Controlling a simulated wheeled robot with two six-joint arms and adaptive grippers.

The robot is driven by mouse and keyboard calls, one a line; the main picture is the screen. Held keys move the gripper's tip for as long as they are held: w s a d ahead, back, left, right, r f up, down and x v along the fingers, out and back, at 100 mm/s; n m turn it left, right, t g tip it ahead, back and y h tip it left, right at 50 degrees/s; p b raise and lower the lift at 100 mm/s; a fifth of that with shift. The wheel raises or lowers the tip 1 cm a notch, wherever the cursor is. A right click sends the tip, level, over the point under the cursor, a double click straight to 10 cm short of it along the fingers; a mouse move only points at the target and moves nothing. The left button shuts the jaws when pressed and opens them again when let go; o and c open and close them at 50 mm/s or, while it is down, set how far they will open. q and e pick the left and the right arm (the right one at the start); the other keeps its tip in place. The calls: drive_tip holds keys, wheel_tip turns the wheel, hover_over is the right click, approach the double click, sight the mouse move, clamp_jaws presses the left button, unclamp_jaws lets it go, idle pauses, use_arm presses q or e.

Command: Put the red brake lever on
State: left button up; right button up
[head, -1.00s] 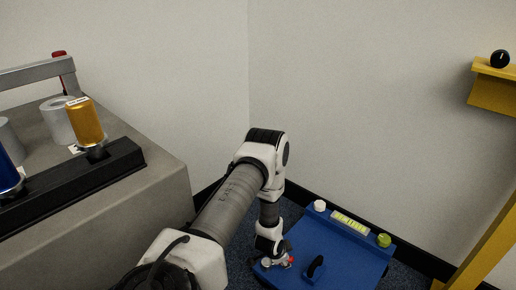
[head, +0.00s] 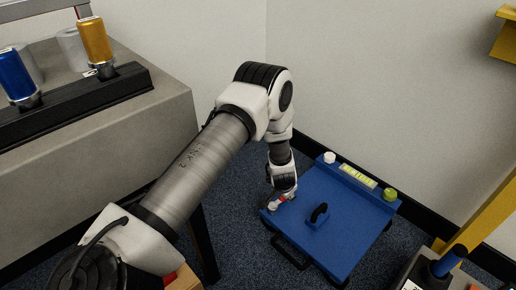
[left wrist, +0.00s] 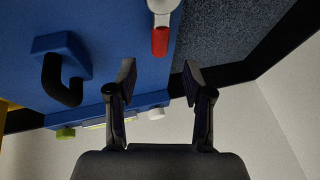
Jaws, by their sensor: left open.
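The red brake lever (left wrist: 160,40) has a red grip on a pale grey arm, at the edge of the blue box (left wrist: 110,25), at the top of the left wrist view. My left gripper (left wrist: 158,78) is open, with nothing between its fingers. The red grip is in line with the gap between the fingertips and a little beyond them. In the head view, my left gripper (head: 277,200) points down at the near left corner of the blue box (head: 335,235), where it partly hides the lever. My right gripper is not in view.
A black handle (head: 319,213) stands on the blue box, with a white knob (head: 330,157) and a green knob (head: 390,194) at its back edge. A grey table (head: 100,150) with cans is at left. A yellow post (head: 480,215) stands at right.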

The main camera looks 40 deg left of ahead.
use_arm(q)
drive_tip(key=s+d+r+g+p, duration=0.1)
drive_tip(key=s+d+r+p, duration=0.3)
drive_tip(key=s+r+p, duration=0.6)
drive_tip(key=s+d+r+n+g+h+p, duration=0.1)
drive_tip(key=s+d+r+p, duration=0.3)
drive_tip(key=s+r+p, duration=0.7)
wheel_tip(320, 180, up, 3)
drive_tip(key=p, duration=0.5)
drive_tip(key=shift+f+g+p, duration=0.2)
drive_tip(key=shift+g+p, duration=0.2)
